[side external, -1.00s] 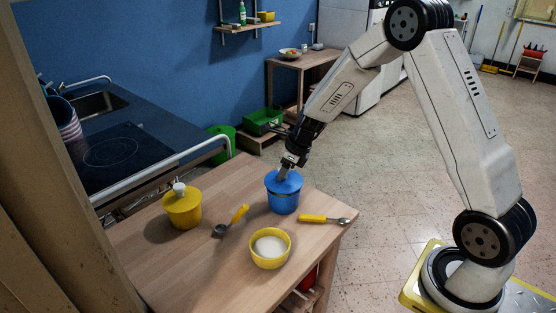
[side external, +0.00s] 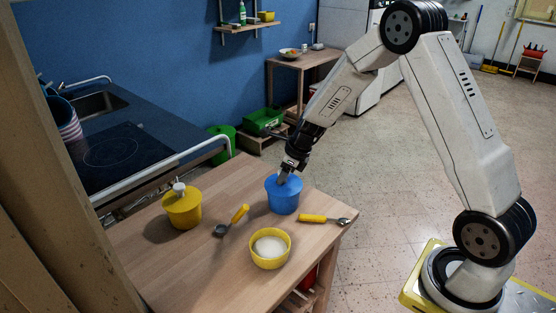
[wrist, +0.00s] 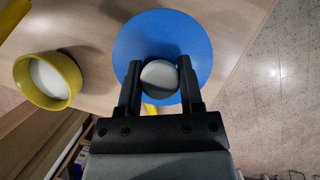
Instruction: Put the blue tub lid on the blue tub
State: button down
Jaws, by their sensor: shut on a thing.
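The blue tub (side external: 283,201) stands upright on the wooden table near its far right edge. The blue tub lid (side external: 290,182) is on top of the tub's mouth; whether it is fully seated I cannot tell. In the wrist view the round blue lid (wrist: 135,50) hides the tub beneath it. My gripper (side external: 284,177) points down at the lid from above. In the wrist view my gripper (wrist: 158,80) is shut on the lid's pale round knob (wrist: 158,73), one finger on each side.
A yellow lidded tub (side external: 182,208) stands to the left. A yellow bowl with white contents (side external: 270,249) is in front. A yellow-handled scoop (side external: 236,217) lies left of the blue tub, and a yellow-handled spoon (side external: 320,219) lies to its right, near the table edge.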

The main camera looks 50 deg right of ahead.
jog(key=shift+c, duration=0.7)
grip_release()
jog(key=v, duration=0.7)
jog(key=shift+r, duration=0.4)
jog(key=shift+s, duration=0.15)
jog(key=s+a+n+h, duration=0.1)
jog(key=s+a+n, duration=0.4)
jog(key=n, duration=1)
jog(key=s+a+f+n+g+h, duration=0.1)
jog(key=s+a+n, duration=0.4)
jog(key=s+n, duration=0.7)
jog(key=shift+a+n+g, duration=0.3)
jog(key=shift+a+n, duration=0.05)
jog(key=shift+n, duration=1.65)
